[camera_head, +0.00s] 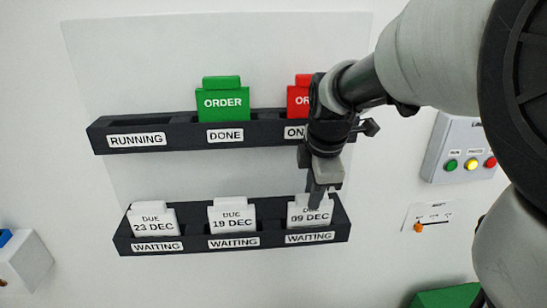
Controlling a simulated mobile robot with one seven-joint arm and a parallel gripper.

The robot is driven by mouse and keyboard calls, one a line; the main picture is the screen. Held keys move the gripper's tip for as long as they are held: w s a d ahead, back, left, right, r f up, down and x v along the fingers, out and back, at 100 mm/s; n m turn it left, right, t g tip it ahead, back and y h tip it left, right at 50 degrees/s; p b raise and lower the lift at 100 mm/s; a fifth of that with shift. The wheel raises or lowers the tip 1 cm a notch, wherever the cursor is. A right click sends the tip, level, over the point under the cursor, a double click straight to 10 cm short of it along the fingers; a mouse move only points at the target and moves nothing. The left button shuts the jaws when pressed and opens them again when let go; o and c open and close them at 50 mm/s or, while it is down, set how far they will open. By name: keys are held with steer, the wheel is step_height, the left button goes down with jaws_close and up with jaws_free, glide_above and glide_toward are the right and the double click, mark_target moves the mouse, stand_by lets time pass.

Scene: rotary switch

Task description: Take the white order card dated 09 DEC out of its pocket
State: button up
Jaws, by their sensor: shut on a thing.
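The white order card dated 09 DEC (298,216) stands in the right pocket of the lower black rack (180,247), above a WAITING label. My gripper (318,200) comes down from above and is shut on this card near its top right. The gripper hides part of the card's upper edge and the word DUE. The card's lower part is inside the pocket. Two more white cards stand in the same rack: 23 DEC (153,220) at left and 19 DEC (232,217) in the middle.
The upper black rack (170,126) holds a green ORDER card (222,103) and a red card (298,99) partly behind my arm. A box with lit buttons (461,150) and a small orange slider (418,228) are at right. A green thing (447,297) is lower right.

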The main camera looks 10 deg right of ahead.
stand_by(0.4)
steer(key=shift+r, duration=0.15)
steer(key=shift+c, duration=0.6)
steer(key=shift+r+p, duration=2.75)
steer(key=shift+r, duration=0.55)
jaws_close()
steer(key=s+b, duration=0.1)
steer(key=s, duration=0.6)
steer(key=shift+f, duration=0.1)
